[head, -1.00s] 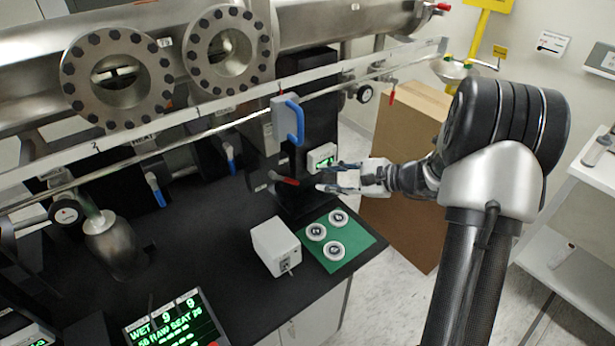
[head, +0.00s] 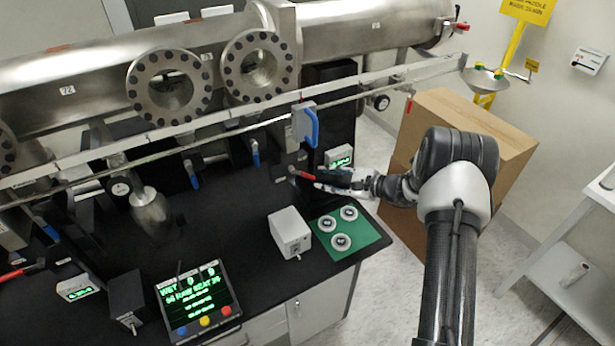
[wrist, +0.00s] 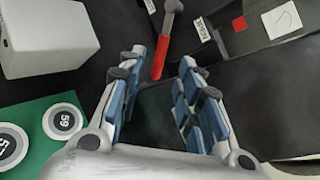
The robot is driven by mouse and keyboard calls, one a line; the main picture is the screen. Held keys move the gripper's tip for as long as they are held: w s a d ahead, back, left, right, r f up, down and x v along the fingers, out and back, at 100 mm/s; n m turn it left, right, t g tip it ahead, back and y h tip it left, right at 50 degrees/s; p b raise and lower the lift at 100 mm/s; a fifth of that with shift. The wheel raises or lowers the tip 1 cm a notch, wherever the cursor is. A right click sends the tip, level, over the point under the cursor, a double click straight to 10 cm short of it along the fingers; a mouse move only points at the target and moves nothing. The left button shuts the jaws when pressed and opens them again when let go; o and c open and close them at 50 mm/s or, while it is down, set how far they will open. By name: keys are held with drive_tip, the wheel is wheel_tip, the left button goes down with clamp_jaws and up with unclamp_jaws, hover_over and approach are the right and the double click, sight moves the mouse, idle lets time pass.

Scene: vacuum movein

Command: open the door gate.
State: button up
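A red-handled lever (head: 302,175) sticks out low on the black front of the bench apparatus. In the wrist view the red lever (wrist: 160,58) lies between my fingertips, its grey end pointing away. My gripper (head: 318,180) is open at the lever's free end, with a finger on each side. The wrist view shows both fingers (wrist: 162,66) apart; I cannot tell whether either touches the lever. A small label stands beside the lever, too small to read. A blue handle (head: 312,127) on a grey block sits above. Which part is the door gate is not clear.
A white box (head: 289,232) and a green mat (head: 352,247) with several round discs lie on the bench below my gripper. A lit display (head: 342,157) is just above it. A large cardboard box (head: 465,125) stands behind my arm. A rail crosses above.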

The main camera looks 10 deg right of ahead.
sight(309, 176)
drive_tip(key=x, duration=0.7)
drive_tip(key=shift+w+a+f, duration=0.15)
drive_tip(key=shift+w+a, duration=0.05)
drive_tip(key=shift+w, duration=0.05)
drive_tip(key=shift+c, duration=0.2)
clamp_jaws()
